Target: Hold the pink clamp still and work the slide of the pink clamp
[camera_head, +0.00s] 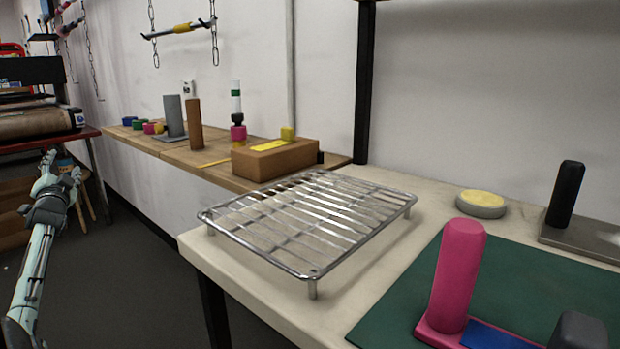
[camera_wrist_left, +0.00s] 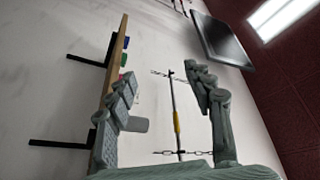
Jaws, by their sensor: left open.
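The pink clamp (camera_head: 458,275) stands at the front right in the head view, on a green mat. It has a tall rounded pink upright on a pink base. A flat blue strip (camera_head: 498,338) runs right from its foot, cut by the bottom edge. A dark grey block (camera_head: 579,332) shows at the strip's right end; I cannot tell if it is the slide. My left gripper (camera_head: 62,166) is open and empty at the far left, well away from the clamp. Its two spread fingers show in the left wrist view (camera_wrist_left: 165,92). My right gripper is not in view.
A wire rack (camera_head: 310,220) stands left of the green mat (camera_head: 415,285) on the pale table. A round tin (camera_head: 482,204) and a black post (camera_head: 565,193) on a metal plate are behind. A wooden shelf (camera_head: 215,170) holds a brown box (camera_head: 275,159).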

